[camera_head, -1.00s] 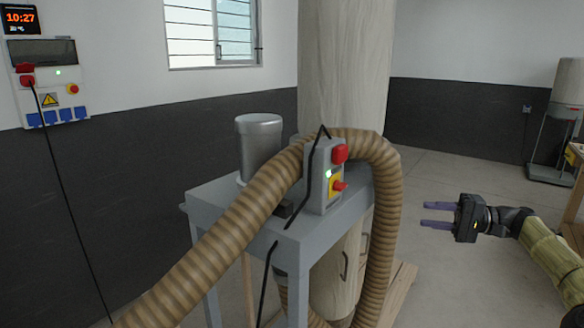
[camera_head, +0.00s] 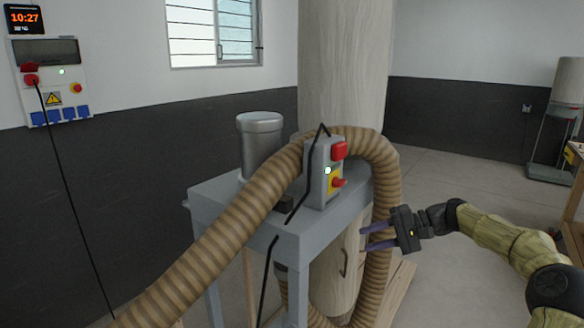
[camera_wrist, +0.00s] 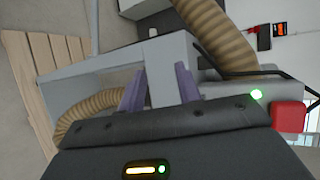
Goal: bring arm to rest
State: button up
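My gripper (camera_head: 378,237) is in the head view, right of the dust collector, its two purple fingers pointing left with a gap between them and nothing held. The fingertips lie in front of or beside the brown ribbed hose (camera_head: 385,190) in the picture; I cannot tell whether they touch it. In the wrist view the two fingers (camera_wrist: 160,90) also stand apart, with the grey machine stand (camera_wrist: 105,62) beyond them. A switch box (camera_head: 322,172) with a red cap and a lit lamp is on the stand; its red part (camera_wrist: 289,117) is at the right of the wrist view.
The hose arcs over the grey stand (camera_head: 222,205) and past a tall pale filter bag (camera_head: 345,60). A wooden pallet (camera_wrist: 45,75) lies on the floor. A panel with a cable (camera_head: 50,80) hangs on the left wall. Open floor (camera_head: 440,175) lies behind my arm.

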jog(key=s+a+f+n+g+h, duration=0.1)
jog(key=s+a+f+g+h, duration=0.1)
jog(key=s+a+f+h, duration=0.7)
jog(key=s+d+f+n+t+h, duration=0.1)
jog(key=s+d+f+h, duration=0.1)
jog(key=s, duration=0.7)
jog(key=s+d+f+n+t+h, duration=0.1)
jog(key=s+f, duration=0.3)
jog(key=s, duration=0.6)
jog(key=shift+s+d+t+h, duration=0.15)
jog(key=shift+d+t+h, duration=0.4)
jog(key=shift+h, duration=0.25)
jog(key=shift+f, duration=0.1)
